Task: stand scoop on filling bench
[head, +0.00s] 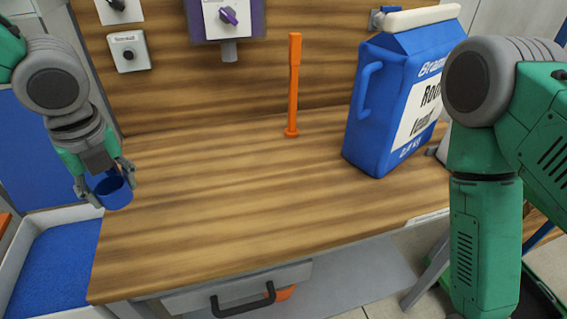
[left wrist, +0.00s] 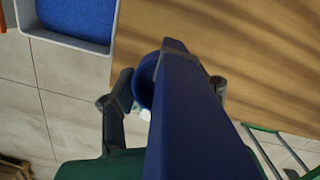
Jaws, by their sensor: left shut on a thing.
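The blue scoop has a round cup (head: 114,193) and, in the left wrist view, a long blue handle (left wrist: 190,115). My left gripper (head: 107,183) is shut on the scoop at the left of the head view. It also shows in the left wrist view (left wrist: 160,98), with a finger on each side of the scoop. The cup appears at the left edge of the wooden filling bench (head: 230,205); its exact height above the top cannot be told. The handle is mostly hidden by the gripper in the head view. My right arm shows, but its gripper does not.
An orange upright tool (head: 294,85) stands at the back of the bench. A big blue jug (head: 365,125) stands at the right. A tray of blue granules (head: 60,265) lies left of the bench. The bench's middle is clear. A drawer handle (head: 243,302) projects in front.

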